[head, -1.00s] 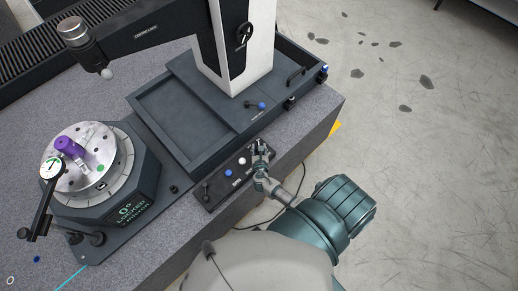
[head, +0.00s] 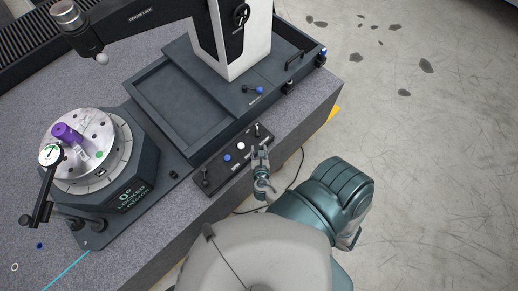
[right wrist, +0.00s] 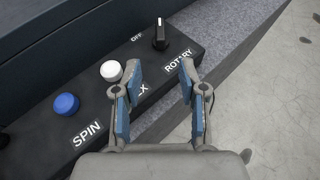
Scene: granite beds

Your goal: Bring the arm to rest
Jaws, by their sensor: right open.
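My right gripper (head: 262,160) is open and empty, just off the front edge of the control panel (head: 222,172). In the right wrist view its two blue-padded fingers (right wrist: 160,72) stand apart, with the panel's front edge beyond them. The panel carries a black rotary knob (right wrist: 160,38) by the labels OFF and ROTARY, a white button (right wrist: 111,70) and a blue button (right wrist: 65,104) by the label SPIN. The gripper appears apart from all of these. A label by the white button is partly hidden by a finger. My left gripper is not in view.
A rotary table (head: 120,190) holding a purple part (head: 66,133) and a dial gauge (head: 50,155) stands at the left on the granite bed (head: 310,112). A white column (head: 243,45) rises behind an empty dark tray (head: 180,105). Open floor (head: 440,170) lies right.

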